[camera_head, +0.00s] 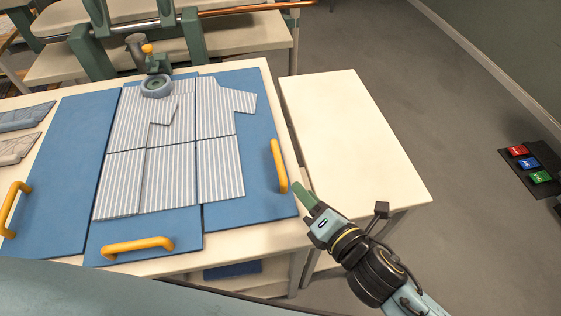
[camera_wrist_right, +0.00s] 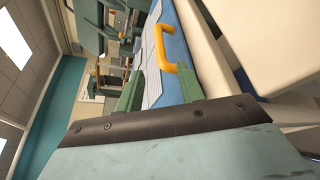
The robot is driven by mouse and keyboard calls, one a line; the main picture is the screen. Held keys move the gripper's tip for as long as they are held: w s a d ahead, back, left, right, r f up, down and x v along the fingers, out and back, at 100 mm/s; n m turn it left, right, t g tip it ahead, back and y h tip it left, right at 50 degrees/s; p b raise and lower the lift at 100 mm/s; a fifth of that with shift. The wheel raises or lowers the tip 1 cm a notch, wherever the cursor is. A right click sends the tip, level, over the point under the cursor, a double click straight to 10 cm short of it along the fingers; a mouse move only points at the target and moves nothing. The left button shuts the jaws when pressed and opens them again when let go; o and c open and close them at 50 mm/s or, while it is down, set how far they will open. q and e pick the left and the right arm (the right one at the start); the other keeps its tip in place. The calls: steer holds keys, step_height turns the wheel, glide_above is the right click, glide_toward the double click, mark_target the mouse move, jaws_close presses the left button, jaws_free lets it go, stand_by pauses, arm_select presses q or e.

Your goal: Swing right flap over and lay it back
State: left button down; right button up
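A striped shirt (camera_head: 170,150) lies on a blue folding board, its left sleeve folded inward and its right sleeve (camera_head: 235,98) spread out to the right. The right flap (camera_head: 255,190) lies flat under the shirt's right side, with a yellow handle (camera_head: 280,165) near its right edge. My right gripper (camera_head: 299,189) is just right of and below this handle, empty. In the right wrist view its green fingers (camera_wrist_right: 160,90) stand apart, with the yellow handle (camera_wrist_right: 183,63) just beyond the tips; contact cannot be told. My left gripper is not in view.
The left flap (camera_head: 60,150) and lower flap (camera_head: 150,225) lie flat with yellow handles. A green fixture (camera_head: 155,62) stands at the collar. A bare cream table (camera_head: 345,135) adjoins on the right. Folded garments (camera_head: 18,148) lie at far left.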

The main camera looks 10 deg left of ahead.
mark_target(280, 161)
steer(key=b+x, duration=0.1)
steer(key=x, duration=1.1)
jaws_close()
